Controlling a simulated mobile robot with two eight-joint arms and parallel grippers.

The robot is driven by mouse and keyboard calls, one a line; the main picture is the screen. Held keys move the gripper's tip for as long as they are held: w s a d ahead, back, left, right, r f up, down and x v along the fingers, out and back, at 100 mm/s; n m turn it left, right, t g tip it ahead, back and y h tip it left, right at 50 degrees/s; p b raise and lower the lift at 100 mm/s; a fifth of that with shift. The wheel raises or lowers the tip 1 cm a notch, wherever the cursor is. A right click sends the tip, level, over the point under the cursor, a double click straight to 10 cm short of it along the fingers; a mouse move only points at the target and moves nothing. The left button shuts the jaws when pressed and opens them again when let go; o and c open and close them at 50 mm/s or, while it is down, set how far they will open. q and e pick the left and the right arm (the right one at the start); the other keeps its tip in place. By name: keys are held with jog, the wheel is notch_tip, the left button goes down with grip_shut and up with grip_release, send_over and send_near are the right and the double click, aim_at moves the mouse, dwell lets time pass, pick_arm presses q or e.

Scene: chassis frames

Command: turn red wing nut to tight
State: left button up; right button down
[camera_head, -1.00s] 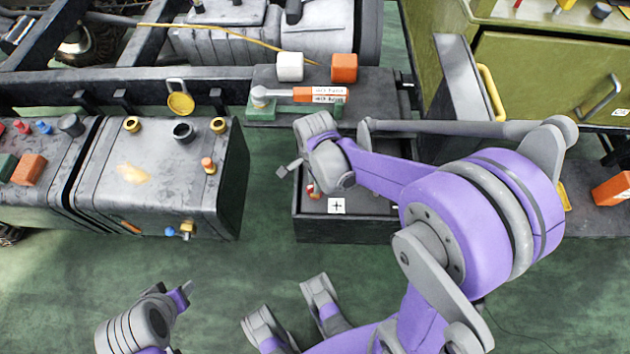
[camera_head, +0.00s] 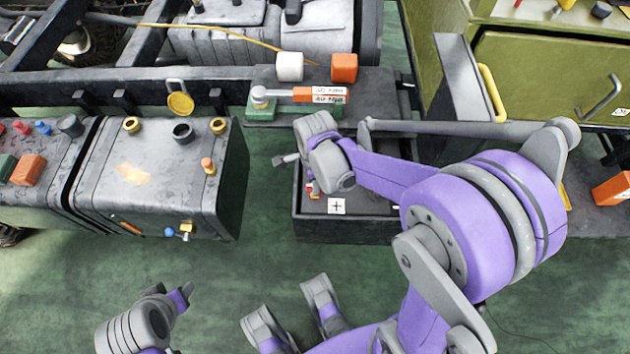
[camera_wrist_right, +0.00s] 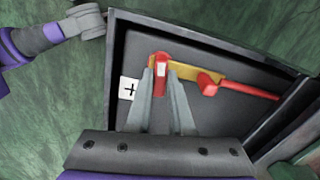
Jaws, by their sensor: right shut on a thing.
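The red wing nut (camera_wrist_right: 161,66), with a pale patch on its face, stands at the left end of a yellow bar (camera_wrist_right: 184,70) in the right wrist view. The two grey fingers of my right gripper (camera_wrist_right: 161,78) are shut on it, one on each side. In the head view my right wrist hangs over the open dark box (camera_head: 355,228) and hides most of the nut. A little red and yellow (camera_head: 313,189) shows beneath the wrist.
A red lever (camera_wrist_right: 235,89) lies right of the nut in the box. A plus label (camera_head: 337,206) is in the box. A grey tank (camera_head: 150,185) stands left. An orange-handled tool (camera_head: 315,95) lies behind. The green floor in front is clear.

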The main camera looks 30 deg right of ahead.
jog(key=c, duration=0.8)
grip_release()
pick_arm(q)
notch_tip(320, 180, up, 3)
jog(key=p, duration=0.2)
jog(key=shift+p, duration=0.35)
pick_arm(e)
notch_tip(320, 180, up, 11)
pick_arm(q)
notch_tip(320, 180, up, 13)
jog(key=w+p, duration=0.2)
jog(key=p, duration=0.9)
jog(key=shift+t, duration=0.3)
pick_arm(e)
jog(key=s+a+r+n+t, duration=0.1)
jog(key=s+r+n, duration=0.4)
jog(key=n, duration=0.6)
jog(key=s+a+r+n+t, duration=0.2)
jog(key=s+r+n+t, duration=0.2)
jog(key=r+n, duration=0.3)
jog(key=n, duration=0.4)
jog(key=shift+s+a+r, duration=0.15)
jog(key=shift+s+r, duration=0.2)
